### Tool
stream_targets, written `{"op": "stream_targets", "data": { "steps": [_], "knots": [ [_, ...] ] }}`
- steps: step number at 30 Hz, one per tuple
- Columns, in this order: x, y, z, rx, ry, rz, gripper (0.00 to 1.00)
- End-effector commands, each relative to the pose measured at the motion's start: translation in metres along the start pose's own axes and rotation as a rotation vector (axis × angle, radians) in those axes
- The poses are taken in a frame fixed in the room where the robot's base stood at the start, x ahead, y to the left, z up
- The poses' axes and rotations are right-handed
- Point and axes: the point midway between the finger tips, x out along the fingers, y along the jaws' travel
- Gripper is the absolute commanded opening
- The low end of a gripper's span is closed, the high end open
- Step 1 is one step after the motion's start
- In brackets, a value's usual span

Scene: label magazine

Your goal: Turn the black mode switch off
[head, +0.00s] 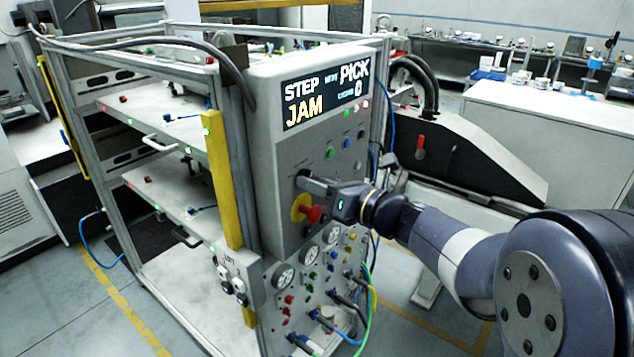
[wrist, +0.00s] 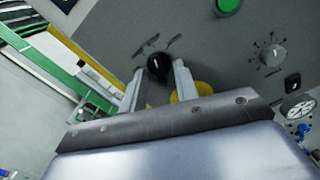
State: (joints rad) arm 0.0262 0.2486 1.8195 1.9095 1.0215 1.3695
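The black mode switch (wrist: 158,66) is a round black knob with a pale pointer mark on the grey panel, with printed marks around it, in the wrist view. My gripper (wrist: 159,72) is open, with one finger on each side of the knob and a thin gap showing on both sides. Whether the fingertips reach past the knob's face is hard to tell. In the head view my gripper (head: 304,180) is up against the panel front, just above the red emergency button (head: 312,214), and it mostly hides the switch.
The red button on its yellow collar sits close under my fingers. A lit display (head: 327,98) reads STEP, JAM and PICK. Gauges (head: 283,277), small knobs and cables crowd the lower panel. A green button (wrist: 228,5) and a grey dial (wrist: 271,56) are to the right.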

Motion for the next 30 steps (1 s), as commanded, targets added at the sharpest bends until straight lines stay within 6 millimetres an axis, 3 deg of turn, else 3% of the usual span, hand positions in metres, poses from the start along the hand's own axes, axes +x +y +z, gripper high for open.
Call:
{"op": "stream_targets", "data": {
  "steps": [5, 15, 30],
  "knots": [
    [-0.0002, -0.0001, 0.0, 0.0, 0.0, 0.0, 0.28],
    [-0.0004, 0.0, 0.0001, 0.0, 0.0, 0.0, 0.0],
    [-0.0006, -0.0008, -0.0016, -0.04, -0.001, 0.0, 0.0]
  ]
}}
